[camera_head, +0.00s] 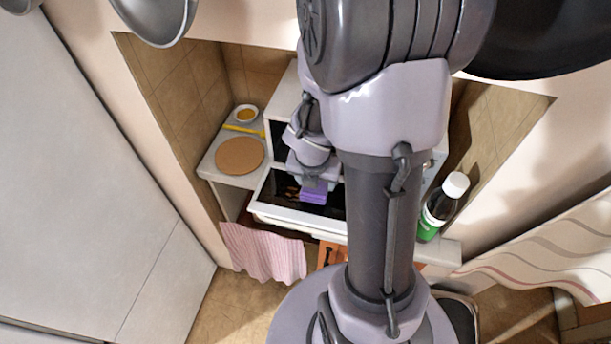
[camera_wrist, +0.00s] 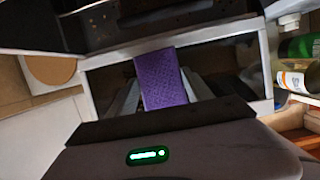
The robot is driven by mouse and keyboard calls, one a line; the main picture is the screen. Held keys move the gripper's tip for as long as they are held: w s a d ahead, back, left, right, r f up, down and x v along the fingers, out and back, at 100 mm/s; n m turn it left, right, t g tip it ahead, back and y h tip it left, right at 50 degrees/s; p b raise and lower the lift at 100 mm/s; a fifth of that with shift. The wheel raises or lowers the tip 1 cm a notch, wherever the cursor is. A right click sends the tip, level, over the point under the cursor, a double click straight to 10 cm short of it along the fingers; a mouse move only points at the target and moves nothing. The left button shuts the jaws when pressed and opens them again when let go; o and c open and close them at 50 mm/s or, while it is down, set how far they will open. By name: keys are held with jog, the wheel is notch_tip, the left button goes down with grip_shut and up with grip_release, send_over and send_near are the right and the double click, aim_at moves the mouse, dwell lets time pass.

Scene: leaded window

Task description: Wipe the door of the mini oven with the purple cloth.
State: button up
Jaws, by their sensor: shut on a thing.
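The mini oven (camera_head: 283,100) stands in the tiled niche, partly hidden behind my arm. Its door (camera_head: 268,213) is folded down, a dark glass pane in a white frame, with brownish smudges on the pane. The door's white frame also shows in the wrist view (camera_wrist: 266,60). My gripper (camera_head: 315,183) is over the door and is shut on the purple cloth (camera_head: 313,196). In the wrist view the purple cloth (camera_wrist: 163,72) sits between the fingers, in front of the dark pane. I cannot tell whether the cloth touches the glass.
A bottle with a green label (camera_head: 437,210) stands right of the oven. A round cork mat (camera_head: 240,155), a yellow utensil (camera_head: 243,130) and a small bowl (camera_head: 245,114) are on the left shelf. A pink striped cloth (camera_head: 265,252) hangs below the door's left side.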

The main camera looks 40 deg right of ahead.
jog(key=shift+s+d, duration=0.3)
jog(key=shift+s, duration=0.1)
jog(key=shift+s+f, duration=0.1)
jog(key=shift+w+a+p, duration=0.15)
jog(key=shift+w+a, duration=0.3)
jog(key=shift+w, duration=0.15)
jog(key=shift+w+a+p, duration=0.15)
jog(key=shift+w+a, duration=0.25)
jog(key=shift+w, duration=0.2)
jog(key=shift+w+a, duration=1.4)
jog(key=shift+w, duration=0.3)
jog(key=shift+w+a+p, duration=0.75)
jog(key=shift+w+p, duration=0.1)
jog(key=shift+w, duration=0.2)
jog(key=shift+w+a, duration=0.3)
jog(key=shift+w, duration=0.05)
jog(key=shift+s+d, duration=0.1)
jog(key=r+p, duration=0.4)
jog(key=w+d+r+p, duration=0.1)
jog(key=r+p, duration=0.1)
jog(key=p, duration=0.1)
